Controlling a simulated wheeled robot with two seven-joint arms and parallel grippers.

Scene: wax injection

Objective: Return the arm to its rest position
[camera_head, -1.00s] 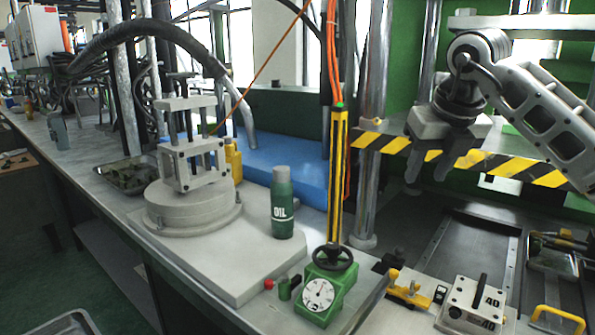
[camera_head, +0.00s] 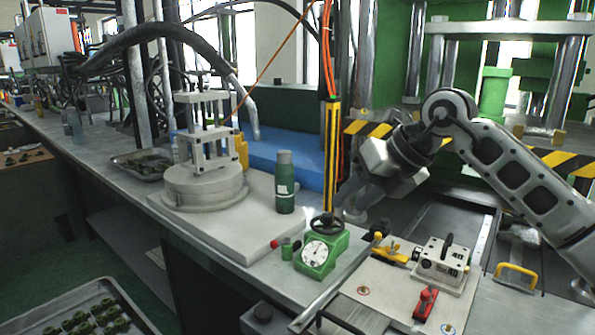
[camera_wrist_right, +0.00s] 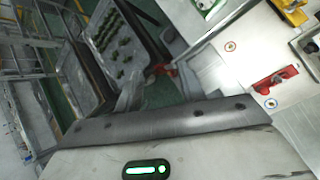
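My right gripper (camera_head: 350,202) is in the middle right of the head view. It points down and left, just right of the yellow-and-black post and above the bench. Its two fingers look spread, with nothing seen between them. The right wrist view also shows the gripper (camera_wrist_right: 158,88) with its fingers apart. My right arm comes in from the right edge and bends at a raised elbow. My left gripper is in neither current view.
A green gauge (camera_head: 318,252) and an OIL bottle (camera_head: 285,185) stand left of the gripper. A mould block (camera_head: 442,262) and red clamp (camera_head: 425,302) sit below right. A striped press guard (camera_head: 550,160) is behind. A parts tray (camera_head: 135,310) is lower left.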

